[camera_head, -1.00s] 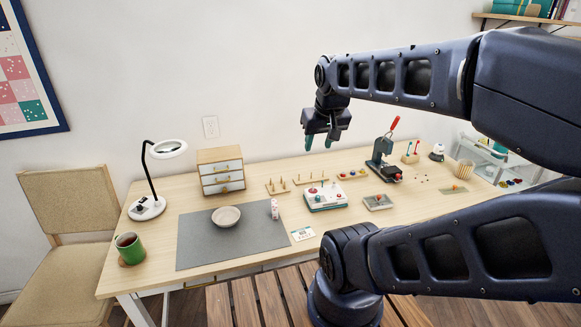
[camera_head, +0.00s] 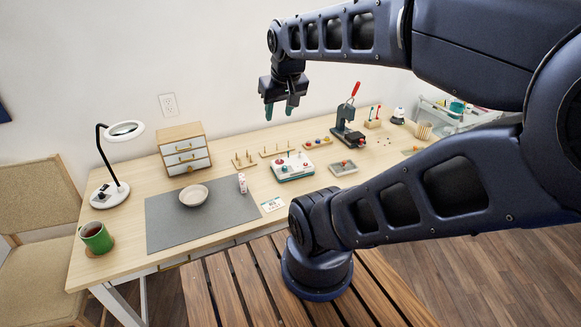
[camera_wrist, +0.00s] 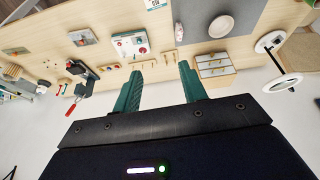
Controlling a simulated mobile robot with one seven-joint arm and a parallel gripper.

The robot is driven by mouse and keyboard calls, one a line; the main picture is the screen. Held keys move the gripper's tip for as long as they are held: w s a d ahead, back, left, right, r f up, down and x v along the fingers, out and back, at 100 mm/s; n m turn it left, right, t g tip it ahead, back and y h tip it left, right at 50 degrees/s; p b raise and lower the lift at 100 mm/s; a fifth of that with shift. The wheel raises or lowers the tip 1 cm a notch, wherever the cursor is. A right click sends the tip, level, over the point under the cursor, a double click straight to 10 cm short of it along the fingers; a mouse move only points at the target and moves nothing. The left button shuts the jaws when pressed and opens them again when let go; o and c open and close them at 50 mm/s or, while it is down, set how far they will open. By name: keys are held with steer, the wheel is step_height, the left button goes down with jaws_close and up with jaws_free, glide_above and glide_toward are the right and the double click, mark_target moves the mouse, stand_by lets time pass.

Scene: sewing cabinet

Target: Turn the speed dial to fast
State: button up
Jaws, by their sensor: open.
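A small white box with a teal base and red knobs (camera_head: 292,167) stands on the table, right of the grey mat. It also shows upside down in the wrist view (camera_wrist: 131,44). It looks like the machine's control box, but its markings and which knob is the speed dial are too small to tell. My gripper (camera_head: 279,110) hangs high above the back of the table, up from the box and apart from it. Its teal fingers (camera_wrist: 160,68) are spread with nothing between them. No finger touches anything.
A drawer box (camera_head: 185,148) stands behind the grey mat (camera_head: 200,225), which holds a bowl (camera_head: 193,195). Wooden peg racks (camera_head: 277,150) lie behind the control box. A press with a red handle (camera_head: 348,130) stands to the right. A lamp (camera_head: 110,190) and green mug (camera_head: 97,238) are left.

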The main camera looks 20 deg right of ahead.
steer(key=w+d+f+n+g+h, duration=0.1)
steer(key=w+d+f+n, duration=0.15)
steer(key=w+n, duration=0.4)
steer(key=n+g+y, duration=0.1)
steer(key=n+g, duration=0.3)
steer(key=n, duration=1.2)
glide_above(284, 166)
step_height(284, 166, down, 25)
steer(key=shift+m, duration=0.25)
step_height(284, 166, down, 11)
steer(key=shift+s+r, duration=0.15)
steer(key=shift+r, duration=0.05)
jaws_close()
